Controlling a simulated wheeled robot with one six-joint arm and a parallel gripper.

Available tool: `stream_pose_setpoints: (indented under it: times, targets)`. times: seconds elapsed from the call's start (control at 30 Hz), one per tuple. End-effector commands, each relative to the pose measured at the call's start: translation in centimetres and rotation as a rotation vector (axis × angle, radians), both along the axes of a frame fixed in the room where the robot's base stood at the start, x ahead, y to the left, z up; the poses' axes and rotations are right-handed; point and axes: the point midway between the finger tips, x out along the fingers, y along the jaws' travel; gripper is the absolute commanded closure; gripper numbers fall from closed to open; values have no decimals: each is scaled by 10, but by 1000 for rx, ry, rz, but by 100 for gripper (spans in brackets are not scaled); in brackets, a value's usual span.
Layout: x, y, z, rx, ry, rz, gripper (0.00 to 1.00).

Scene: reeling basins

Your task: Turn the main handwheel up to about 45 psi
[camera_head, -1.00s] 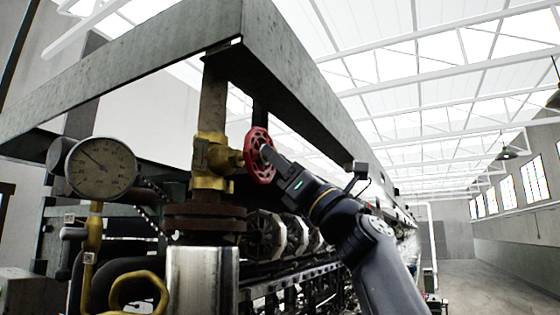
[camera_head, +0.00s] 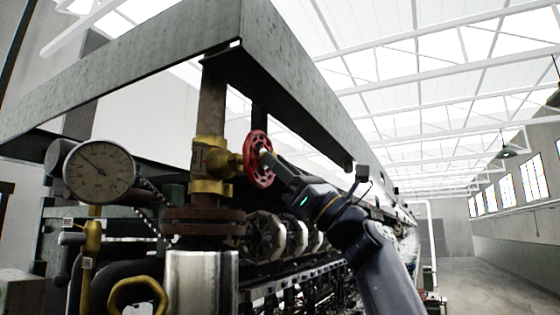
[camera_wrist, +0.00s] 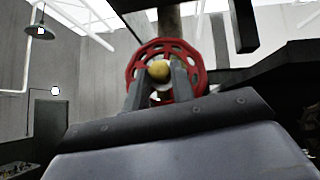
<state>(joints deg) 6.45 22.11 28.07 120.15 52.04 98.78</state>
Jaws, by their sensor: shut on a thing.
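The red spoked handwheel (camera_head: 250,170) sits on a brass valve (camera_head: 208,165) in the head view. My gripper (camera_head: 266,157) reaches it from the right and is shut on the handwheel. In the wrist view the handwheel (camera_wrist: 197,72) is seen face-on. My gripper's fingers (camera_wrist: 160,88) stand on either side of a round yellow piece (camera_wrist: 159,70) at its middle; the exact contact is hard to make out. The round pressure gauge (camera_head: 100,185) is at the left. Its needle points to the upper left; the numbers are too small to read.
A rusty vertical pipe (camera_head: 212,105) runs above the valve, with a flange (camera_head: 203,222) below. A grey steel beam frame (camera_head: 150,52) hangs overhead and slopes down to the right above my arm. Machine parts lie behind the valve. The floor at right is open.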

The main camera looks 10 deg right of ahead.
Motion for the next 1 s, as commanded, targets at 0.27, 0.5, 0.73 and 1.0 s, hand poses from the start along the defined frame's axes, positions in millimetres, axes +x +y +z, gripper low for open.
stream_pose_setpoints:
  times: [0.27,0.5,0.73,1.0]
  targets:
    - [3,-2,1,-87,-130,-1,99]
    - [4,-2,1,-132,-200,-1,99]
    - [4,-3,1,-159,-240,-1,99]
    - [5,-3,1,-170,-255,-2,99]
